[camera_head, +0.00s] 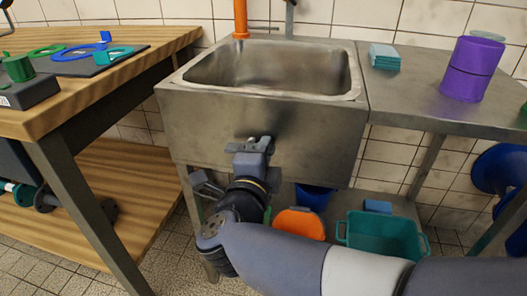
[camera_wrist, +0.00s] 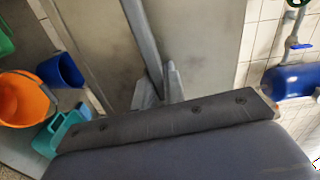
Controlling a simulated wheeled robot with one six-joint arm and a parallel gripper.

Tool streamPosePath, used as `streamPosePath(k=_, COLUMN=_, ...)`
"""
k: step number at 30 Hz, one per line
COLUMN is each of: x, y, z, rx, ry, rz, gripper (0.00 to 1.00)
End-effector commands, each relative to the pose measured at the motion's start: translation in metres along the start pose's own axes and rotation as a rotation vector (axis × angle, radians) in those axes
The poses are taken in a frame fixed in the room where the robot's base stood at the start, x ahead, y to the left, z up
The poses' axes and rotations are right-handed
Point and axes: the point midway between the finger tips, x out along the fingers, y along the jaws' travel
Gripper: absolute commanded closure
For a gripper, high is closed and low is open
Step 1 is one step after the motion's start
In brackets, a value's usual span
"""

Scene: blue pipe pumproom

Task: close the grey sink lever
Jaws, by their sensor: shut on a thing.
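The metal sink (camera_head: 185,115) stands in the middle of the head view, with an empty basin. My gripper (camera_head: 252,145) is at the sink's front panel, below the rim. In the wrist view, my gripper's two fingertips (camera_wrist: 160,90) are closed on either side of a long grey bar, the grey sink lever (camera_wrist: 142,38). The lever runs up from the fingers toward the top of that view, in front of the grey panel. In the head view my gripper covers most of the lever, so its angle is hard to tell there.
A wooden workbench (camera_head: 150,42) stands at the left, and a metal counter (camera_head: 418,85) with a purple container (camera_head: 470,70) at the right. Below are an orange bucket (camera_head: 300,224), a blue bucket (camera_head: 314,195) and a teal basket (camera_head: 385,238). The space directly before the sink's left side looks open.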

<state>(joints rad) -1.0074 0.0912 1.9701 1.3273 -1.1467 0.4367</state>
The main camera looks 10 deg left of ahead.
Motion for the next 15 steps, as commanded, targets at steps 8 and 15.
streamPosePath(k=8, x=0.0001, y=0.0026, z=-0.0001, rx=0.065, ry=0.001, rz=0.001, gripper=1.00)
streamPosePath(k=15, x=0.0001, y=0.0027, z=-0.0001, rx=0.073, ry=0.001, rz=0.001, gripper=1.00)
